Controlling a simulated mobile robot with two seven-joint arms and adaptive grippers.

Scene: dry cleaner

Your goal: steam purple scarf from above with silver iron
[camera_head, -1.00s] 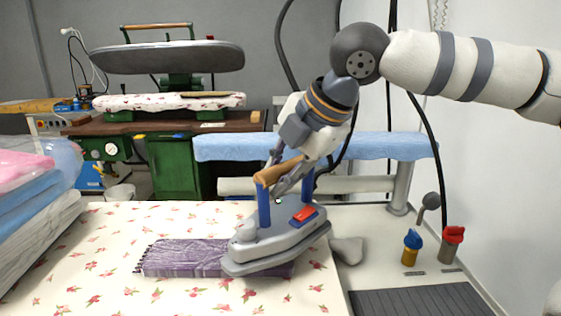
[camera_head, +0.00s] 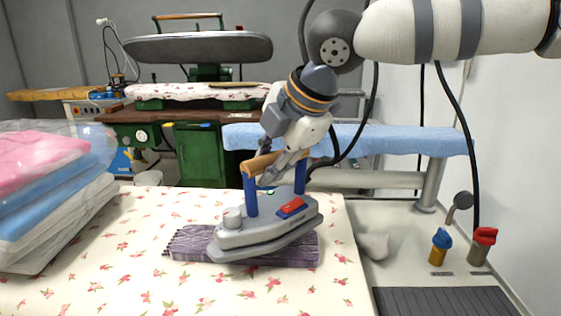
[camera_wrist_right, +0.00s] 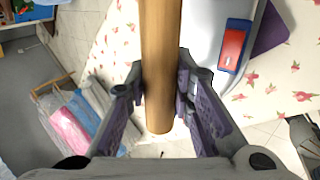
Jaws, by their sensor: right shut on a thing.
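The purple scarf (camera_head: 189,244) lies folded flat on the floral-covered table, its fringed end to the left. The silver iron (camera_head: 262,232), with blue posts, a wooden handle (camera_head: 262,163) and a red switch, is over the scarf's middle and right part and hides some of it. I cannot tell whether its sole touches the cloth. My right gripper (camera_head: 272,172) is shut on the wooden handle from above. In the right wrist view the handle (camera_wrist_right: 161,60) runs between the fingers, with the scarf (camera_wrist_right: 270,33) at the upper right. My left gripper is not in view.
Wrapped folded laundry (camera_head: 50,190) is stacked on the left. A blue padded board (camera_head: 400,140) stands behind the table. A grey stone-like object (camera_head: 374,246), blue-capped (camera_head: 440,246) and red-capped (camera_head: 482,245) items and a dark ribbed mat (camera_head: 440,300) are on the right. The floral table's front is clear.

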